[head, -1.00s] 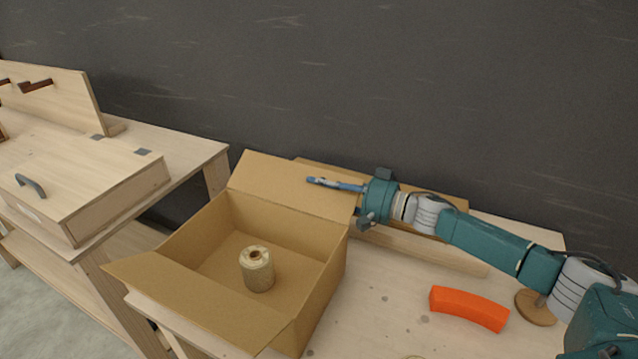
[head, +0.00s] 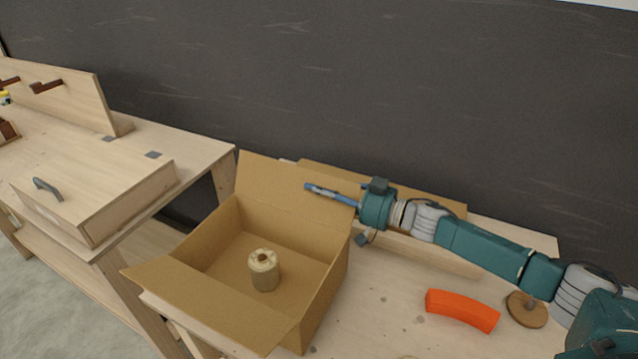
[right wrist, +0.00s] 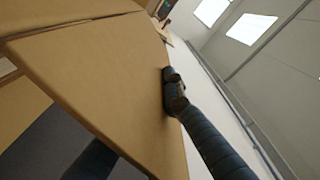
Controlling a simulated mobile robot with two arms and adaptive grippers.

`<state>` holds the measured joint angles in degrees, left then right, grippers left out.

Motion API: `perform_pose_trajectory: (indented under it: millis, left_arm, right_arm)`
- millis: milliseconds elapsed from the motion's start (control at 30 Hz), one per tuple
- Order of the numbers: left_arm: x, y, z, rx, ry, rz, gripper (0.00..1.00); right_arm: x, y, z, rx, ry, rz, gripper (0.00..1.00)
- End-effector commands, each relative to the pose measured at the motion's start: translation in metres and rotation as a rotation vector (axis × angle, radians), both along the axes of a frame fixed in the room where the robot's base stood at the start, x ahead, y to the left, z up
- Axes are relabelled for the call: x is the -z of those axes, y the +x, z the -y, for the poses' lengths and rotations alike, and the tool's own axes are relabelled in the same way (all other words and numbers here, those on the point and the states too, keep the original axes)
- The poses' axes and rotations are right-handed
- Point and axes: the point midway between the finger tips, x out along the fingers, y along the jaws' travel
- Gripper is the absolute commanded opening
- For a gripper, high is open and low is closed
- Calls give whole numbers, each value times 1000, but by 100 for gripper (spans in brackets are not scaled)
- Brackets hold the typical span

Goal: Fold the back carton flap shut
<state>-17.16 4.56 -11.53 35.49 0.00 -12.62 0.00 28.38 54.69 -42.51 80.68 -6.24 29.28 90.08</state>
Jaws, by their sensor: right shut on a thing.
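The open brown carton (head: 328,290) stands on the workbench. Its back flap (head: 268,178) stands up, roughly upright, along the far edge. My right gripper (head: 309,187) reaches in from the right and is shut on this flap. In the right wrist view the flap (right wrist: 100,75) fills the middle, with one dark finger on its face and another partly hidden behind it. The front flap (head: 210,305) hangs outward toward me. A tan roll (head: 264,272) stands upright on the carton's floor. My left gripper is not in view.
An orange curved block (head: 462,310) and a round wooden disc (head: 526,309) lie on the bench (head: 380,320) right of the carton. A wooden ledge (head: 425,252) runs behind my right arm. A second bench with a handled wooden box (head: 110,200) is at left.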

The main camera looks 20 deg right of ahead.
Motion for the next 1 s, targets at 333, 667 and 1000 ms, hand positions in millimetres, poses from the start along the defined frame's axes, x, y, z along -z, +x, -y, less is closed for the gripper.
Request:
perform_pose_trajectory:
  millis: [333, 667, 1000]
  left_arm:
    - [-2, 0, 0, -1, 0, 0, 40]
    - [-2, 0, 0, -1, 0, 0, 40]
    - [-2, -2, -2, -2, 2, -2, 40]
  right_arm:
    - [0, -1, -1, 1, -26, 21, 0]
    - [0, -1, -1, 1, -24, 19, 27]
    - [0, -4, 1, 1, -24, 19, 27]
